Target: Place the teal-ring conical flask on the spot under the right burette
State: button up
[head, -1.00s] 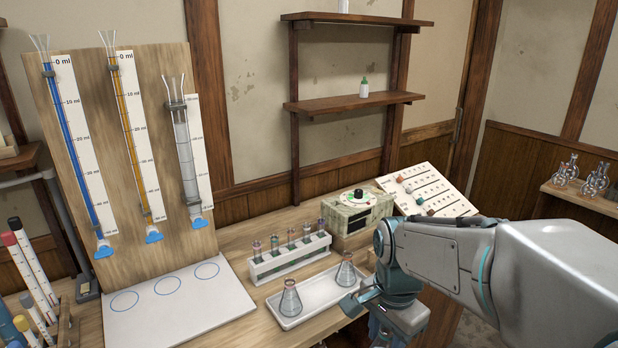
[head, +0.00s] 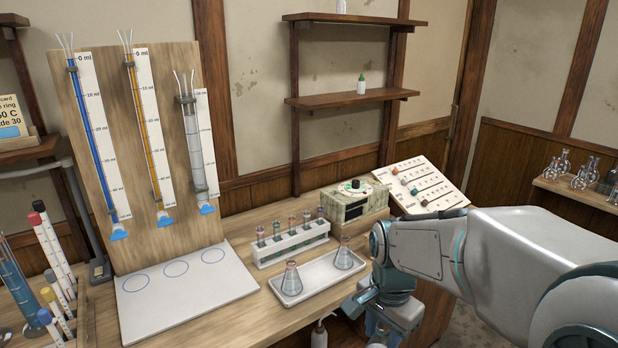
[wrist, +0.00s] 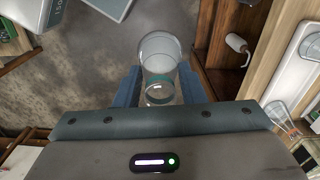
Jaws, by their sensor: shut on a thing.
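The teal-ring conical flask (wrist: 160,52) is between the two blue fingers of my gripper (wrist: 158,88) in the wrist view. The gripper is shut on it, and the teal ring shows around its body. The right burette (head: 195,145) hangs on the wooden board with clear contents. The spot under it is the rightmost blue circle (head: 213,255) on the white base plate (head: 190,300); it is empty.
A white tray (head: 318,287) with two conical flasks lies between my arm and the plate. A test-tube rack (head: 290,250) stands behind it, beside a dial box (head: 354,203). Upright tubes crowd the far left. The other two circles are empty.

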jog(key=w+d+f+n, duration=0.1)
jog(key=w+f+n, duration=0.4)
jog(key=f, duration=0.5)
jog(key=w+f+n, duration=0.5)
jog(key=w+f, duration=0.1)
jog(key=f, duration=0.4)
jog(key=shift+w+d+f, duration=0.3)
jog(key=shift+d+f, duration=0.05)
jog(key=shift+f, duration=0.05)
